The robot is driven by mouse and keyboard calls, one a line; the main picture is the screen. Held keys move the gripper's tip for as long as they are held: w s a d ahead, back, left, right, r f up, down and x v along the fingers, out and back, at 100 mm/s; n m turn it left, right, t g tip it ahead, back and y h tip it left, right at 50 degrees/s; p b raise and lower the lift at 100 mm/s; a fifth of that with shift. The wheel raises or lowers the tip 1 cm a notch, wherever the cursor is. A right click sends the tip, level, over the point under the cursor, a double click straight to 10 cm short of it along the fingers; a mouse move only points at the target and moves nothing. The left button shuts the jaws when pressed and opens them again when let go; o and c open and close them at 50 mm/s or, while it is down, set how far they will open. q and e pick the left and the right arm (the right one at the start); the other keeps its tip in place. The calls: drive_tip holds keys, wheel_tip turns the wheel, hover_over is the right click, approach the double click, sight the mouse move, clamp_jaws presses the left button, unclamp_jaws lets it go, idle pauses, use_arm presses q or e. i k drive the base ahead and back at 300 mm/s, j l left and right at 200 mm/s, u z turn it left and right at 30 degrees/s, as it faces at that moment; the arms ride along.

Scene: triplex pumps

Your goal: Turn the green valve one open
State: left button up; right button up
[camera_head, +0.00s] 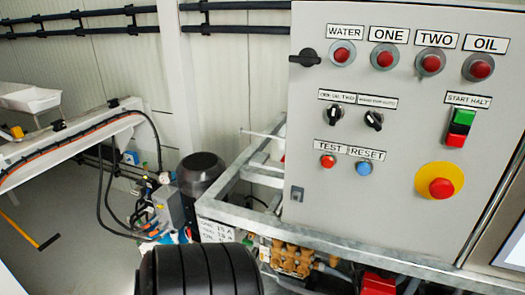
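I cannot make out a green valve in the camera_head view. The grey control panel (400,185) fills the right side. A red lamp or button (384,57) sits under its label ONE, between those labelled WATER and TWO. Below the panel is a cluster of brass-coloured fittings (292,258), partly cut off by the frame's lower edge. Neither of my grippers is in view.
A galvanized metal frame (240,209) runs below the panel. A dark cylinder (200,172) stands left of it, near hoses and small boxes. A black ribbed body (200,270) blocks the bottom centre. Open floor (75,215) lies at left.

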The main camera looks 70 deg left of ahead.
sight(248, 242)
drive_tip(key=u, duration=1.75)
drive_tip(key=j+z, duration=0.1)
drive_tip(key=j, duration=0.15)
drive_tip(key=i+j, duration=0.15)
drive_tip(key=j, duration=0.15)
drive_tip(key=z, duration=0.05)
